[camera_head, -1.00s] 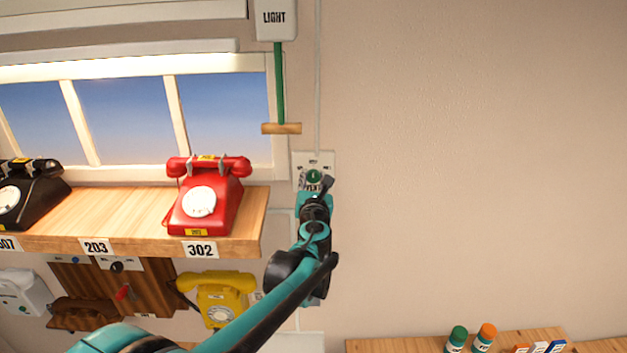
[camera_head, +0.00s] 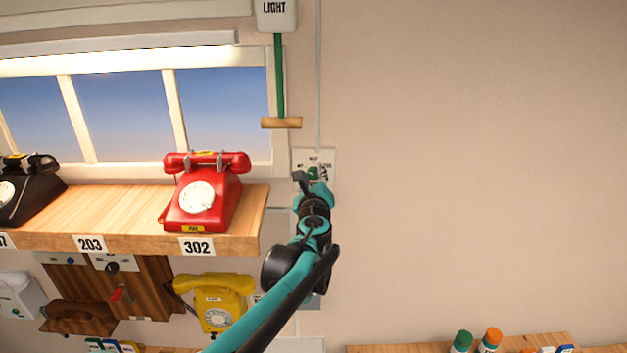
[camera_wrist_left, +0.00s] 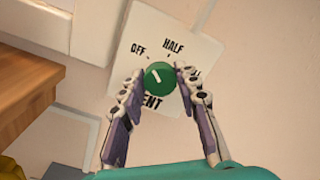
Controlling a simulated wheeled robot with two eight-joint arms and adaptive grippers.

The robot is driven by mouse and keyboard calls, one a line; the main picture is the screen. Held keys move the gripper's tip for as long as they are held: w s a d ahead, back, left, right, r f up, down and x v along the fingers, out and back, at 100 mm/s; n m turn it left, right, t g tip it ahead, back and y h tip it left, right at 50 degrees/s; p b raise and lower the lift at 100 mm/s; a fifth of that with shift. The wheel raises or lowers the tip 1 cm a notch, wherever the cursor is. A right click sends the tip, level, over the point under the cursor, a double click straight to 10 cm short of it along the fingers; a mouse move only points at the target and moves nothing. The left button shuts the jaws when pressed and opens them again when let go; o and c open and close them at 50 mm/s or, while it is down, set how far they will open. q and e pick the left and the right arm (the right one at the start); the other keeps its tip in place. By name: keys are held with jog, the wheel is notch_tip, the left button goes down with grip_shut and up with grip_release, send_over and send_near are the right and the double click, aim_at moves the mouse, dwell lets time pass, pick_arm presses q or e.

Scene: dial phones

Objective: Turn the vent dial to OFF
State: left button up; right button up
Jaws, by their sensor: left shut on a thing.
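The vent dial is a round green knob (camera_wrist_left: 160,78) on a white wall plate (camera_wrist_left: 205,50), labelled OFF, HALF and VENT; a label at the right is partly covered by a finger. The knob's white mark slants to the upper left, toward OFF. My left gripper (camera_wrist_left: 158,80) is shut on the knob, one finger on each side. In the head view the plate (camera_head: 326,158) is on the wall right of the window, and my left gripper (camera_head: 313,180) reaches it from below, covering part of the knob. My right gripper is out of view.
A wooden shelf (camera_head: 120,213) with a red phone (camera_head: 205,205) and a black phone (camera_head: 28,195) is left of my arm. A green cord with a wooden handle (camera_head: 281,123) hangs just above the plate. A yellow phone (camera_head: 214,291) is below. Wall to the right is clear.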

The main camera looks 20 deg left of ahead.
pick_arm(q)
jog(key=shift+n, duration=1.1)
jog(key=shift+b, duration=0.3)
jog(key=o, duration=1.2)
jog(key=shift+c, duration=0.2)
jog(key=v, duration=1.2)
